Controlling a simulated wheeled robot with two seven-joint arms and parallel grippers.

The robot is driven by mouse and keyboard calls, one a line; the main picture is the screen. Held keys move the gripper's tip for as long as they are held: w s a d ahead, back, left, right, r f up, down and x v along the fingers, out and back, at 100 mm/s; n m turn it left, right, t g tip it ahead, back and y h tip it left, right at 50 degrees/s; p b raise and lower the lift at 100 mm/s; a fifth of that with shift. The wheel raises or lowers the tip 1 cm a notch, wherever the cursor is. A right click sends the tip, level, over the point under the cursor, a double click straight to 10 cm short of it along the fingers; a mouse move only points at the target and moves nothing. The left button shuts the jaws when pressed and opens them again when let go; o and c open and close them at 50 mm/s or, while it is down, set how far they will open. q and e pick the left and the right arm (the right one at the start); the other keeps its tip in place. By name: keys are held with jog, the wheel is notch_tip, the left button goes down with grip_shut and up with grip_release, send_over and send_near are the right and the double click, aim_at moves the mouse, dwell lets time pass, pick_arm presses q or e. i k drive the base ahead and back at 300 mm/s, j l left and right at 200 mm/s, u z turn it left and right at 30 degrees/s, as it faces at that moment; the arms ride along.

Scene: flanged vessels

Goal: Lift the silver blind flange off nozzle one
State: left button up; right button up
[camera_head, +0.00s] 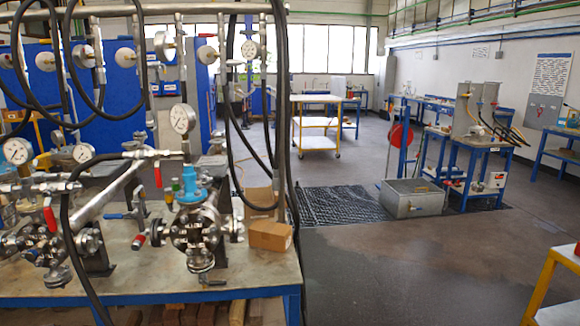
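A silver flanged vessel (196,230) with a ring of bolts and a blue fitting (192,187) on top stands on the left workbench. A second flanged assembly (38,240) of bare metal stands at the far left of that bench. Several round metal flange faces show on these, but I cannot tell which is the silver blind flange or which is nozzle one. Neither of my grippers shows in the head view.
The workbench (150,288) has a blue front edge. Gauges, black hoses and red-handled valves crowd it. A cardboard box (270,235) sits at its right end. A metal tub (412,198) stands beside a black floor grating (343,204). Grey floor (400,265) is open at front centre.

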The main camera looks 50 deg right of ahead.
aim_at(197, 168)
jog(key=i+l+z, duration=0.2)
jog(key=z, duration=0.25)
jog(key=i+l+z, duration=0.15)
jog(key=i+z, duration=0.45)
jog(key=z, duration=0.3)
jog(key=i+z, duration=0.3)
jog(key=z, duration=0.2)
jog(key=i+j+z, duration=0.25)
jog(key=z, duration=0.2)
jog(key=i+l+z, duration=0.15)
jog(key=i+z, duration=0.15)
jog(key=i, duration=0.4)
jog(key=i+z, duration=0.3)
jog(key=i, duration=0.35)
